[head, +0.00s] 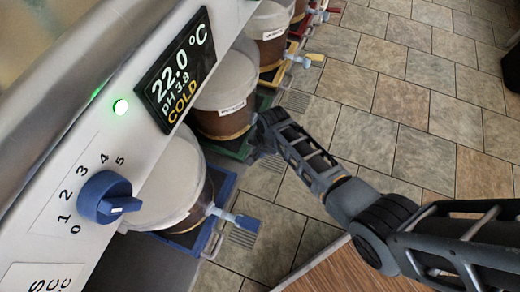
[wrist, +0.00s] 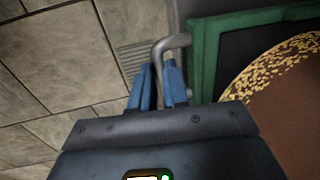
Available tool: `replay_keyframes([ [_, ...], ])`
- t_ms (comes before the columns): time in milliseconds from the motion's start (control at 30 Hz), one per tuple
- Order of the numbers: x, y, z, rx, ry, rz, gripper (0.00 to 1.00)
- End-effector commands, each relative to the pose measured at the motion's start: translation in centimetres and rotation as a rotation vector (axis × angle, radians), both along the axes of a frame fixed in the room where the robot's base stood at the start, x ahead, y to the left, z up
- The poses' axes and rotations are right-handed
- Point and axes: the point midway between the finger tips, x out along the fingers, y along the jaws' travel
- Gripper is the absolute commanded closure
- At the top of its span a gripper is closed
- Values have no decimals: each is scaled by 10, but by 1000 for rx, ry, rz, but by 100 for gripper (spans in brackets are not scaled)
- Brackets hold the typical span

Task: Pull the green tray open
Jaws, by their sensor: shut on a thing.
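The green tray (head: 228,149) lies under a lidded bucket (head: 222,122) of brown contents in the row along the machine. In the wrist view its green rim (wrist: 240,19) is at the upper right, with a grey bent handle (wrist: 168,43) on its side. My gripper (head: 257,152) is at the tray's outer side. In the wrist view my blue fingers (wrist: 158,80) are closed around the handle's lower end. The contact itself is partly hidden between the fingers. The bucket (wrist: 285,110) shows beside them, standing in the tray.
A blue tray (head: 222,200) with a handle and bucket is nearer. Yellow (head: 288,58) and red (head: 312,20) trays are farther along. The panel has a blue knob (head: 105,197) and a display (head: 180,70) reading 22.0 °C and COLD. The tiled floor (head: 400,80) is clear.

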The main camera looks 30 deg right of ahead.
Motion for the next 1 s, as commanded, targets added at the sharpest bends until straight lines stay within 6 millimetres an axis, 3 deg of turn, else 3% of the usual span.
replay_keyframes([
  [633,-5,-3,1,0,2,-1,100],
  [767,-18,-12,3,0,5,-4,100],
  [1000,-61,-42,6,0,10,-7,100],
])
